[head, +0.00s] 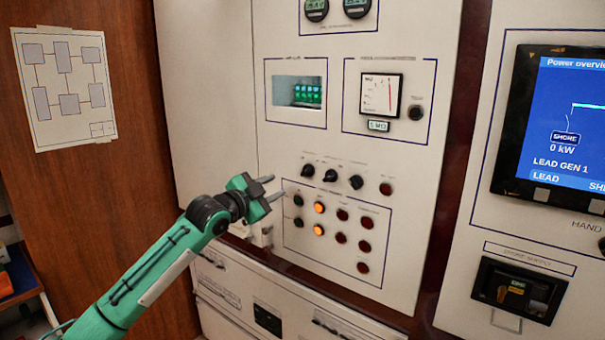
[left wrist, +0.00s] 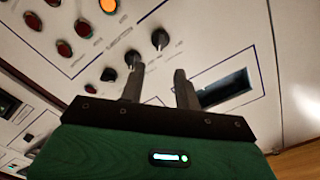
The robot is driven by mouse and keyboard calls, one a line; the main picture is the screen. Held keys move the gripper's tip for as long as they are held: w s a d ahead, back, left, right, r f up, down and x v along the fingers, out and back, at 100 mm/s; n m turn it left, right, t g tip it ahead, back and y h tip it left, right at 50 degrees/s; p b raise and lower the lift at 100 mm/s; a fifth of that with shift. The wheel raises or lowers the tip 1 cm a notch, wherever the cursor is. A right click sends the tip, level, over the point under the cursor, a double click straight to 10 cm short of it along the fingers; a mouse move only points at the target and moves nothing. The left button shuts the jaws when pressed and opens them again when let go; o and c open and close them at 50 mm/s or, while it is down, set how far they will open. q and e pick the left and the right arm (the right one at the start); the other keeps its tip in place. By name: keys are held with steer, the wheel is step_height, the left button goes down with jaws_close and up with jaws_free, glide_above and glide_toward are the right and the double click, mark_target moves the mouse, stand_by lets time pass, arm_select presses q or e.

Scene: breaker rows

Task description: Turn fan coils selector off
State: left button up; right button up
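Three black selector knobs sit in a row on the white panel: a left one (head: 307,170), a middle one (head: 330,175) and a right one (head: 356,182). Their labels are too small to read, so I cannot tell which is the fan coils selector. In the left wrist view three black knobs show, at the upper right (left wrist: 160,38), in the middle (left wrist: 132,58) and at the lower left (left wrist: 109,74). My left gripper (head: 273,188) is open and empty, left of and slightly below the knobs in the head view, touching none. My right gripper is out of view.
Below the knobs is a block of amber lamps (head: 319,207) and red buttons (head: 367,222). Above are a recessed window (head: 297,91) and a white meter (head: 381,95). A display screen (head: 560,130) stands at the right, with a dark switch (head: 517,290) below it.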

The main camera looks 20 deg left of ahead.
mark_target(304, 173)
arm_select(q)
steer(key=p+x, duration=0.3)
steer(key=x, duration=0.7)
steer(key=shift+w, duration=0.4)
steer(key=shift+w+d+p, duration=0.25)
steer(key=shift+w+p, duration=0.1)
steer(key=shift+w, duration=0.25)
jaws_close()
